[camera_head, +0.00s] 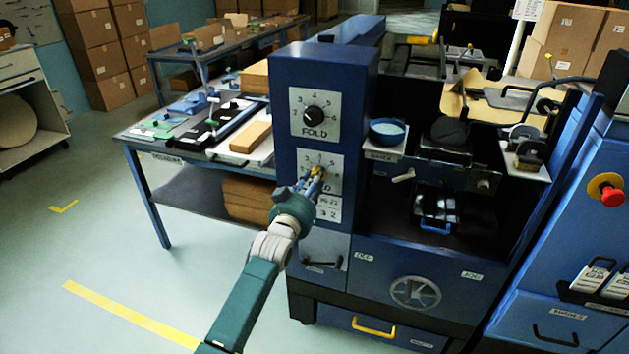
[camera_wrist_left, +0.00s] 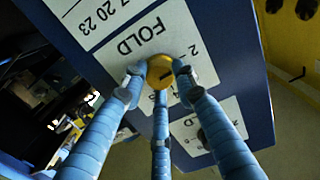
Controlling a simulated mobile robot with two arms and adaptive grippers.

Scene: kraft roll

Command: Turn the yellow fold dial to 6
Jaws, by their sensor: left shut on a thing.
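The yellow fold dial (camera_wrist_left: 161,70) sits on a white plate marked FOLD on the blue machine column. In the head view only a bit of it shows behind my fingers. My left gripper (camera_head: 315,174) is at this plate, its fingers closed around the dial. In the left wrist view the fingertips of my left gripper (camera_wrist_left: 158,75) touch the dial's rim from several sides. A dark mark shows on the dial face, but I cannot tell which number it points to. Several numbers on the plate are hidden by the fingers. My right gripper is not in view.
A black dial (camera_head: 313,116), also labelled FOLD, is on the plate above. A lever (camera_head: 322,264) is below. A blue bowl (camera_head: 387,131) stands on a small shelf at right. A workbench (camera_head: 140,136) stands left. The floor at left is clear.

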